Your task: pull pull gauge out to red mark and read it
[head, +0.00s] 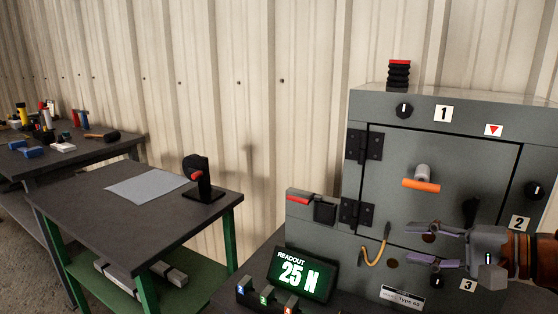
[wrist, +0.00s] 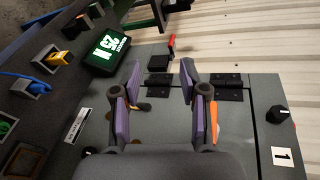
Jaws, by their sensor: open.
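No part is labelled as the pull gauge, and I cannot tell for sure which it is. The readout (head: 290,273) shows 25 N on a black screen; it also shows in the wrist view (wrist: 107,49). An orange crossbar handle (head: 421,185) on a grey stem stands out from the grey cabinet door (head: 390,160). A curved yellow piece (head: 375,256) is on the cabinet's lower front. My gripper (head: 408,243) is open, with purple-padded fingers apart in front of the lower cabinet. In the wrist view its fingers (wrist: 161,67) hold nothing.
The cabinet has black knobs (head: 404,109), hinges (head: 364,145), a red triangle label (head: 494,130) and a red-lever side box (head: 298,199). Coloured connectors (wrist: 55,58) line the bench. A side table (head: 110,222) bears a black stand (head: 204,185); tools lie on a farther bench.

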